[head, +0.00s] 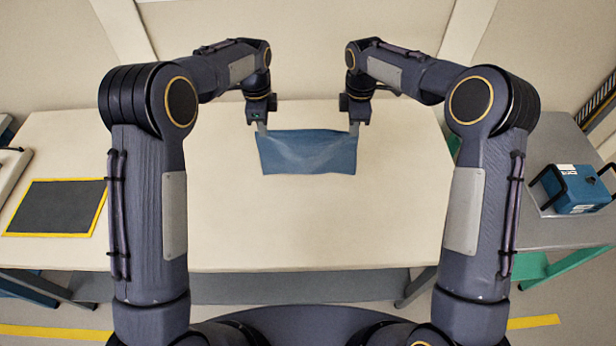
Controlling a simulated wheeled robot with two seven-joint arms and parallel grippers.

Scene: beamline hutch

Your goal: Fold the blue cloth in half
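The blue cloth (306,153) is a wide, short rectangle at the middle of the pale table (330,225), towards its far side. Its surface has soft creases and shading. My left gripper (262,130) is at the cloth's far left corner, with its narrow fingertips together on the cloth edge. My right gripper (354,130) is at the far right corner in the same way. The far edge runs straight between the two grippers. I cannot tell how far that edge is above the table, or what lies under the cloth.
A dark mat with a yellow border (58,207) lies at the table's left. A blue box with black handles (577,188) stands on a grey surface (560,232) at the right. The pale table is clear around and in front of the cloth.

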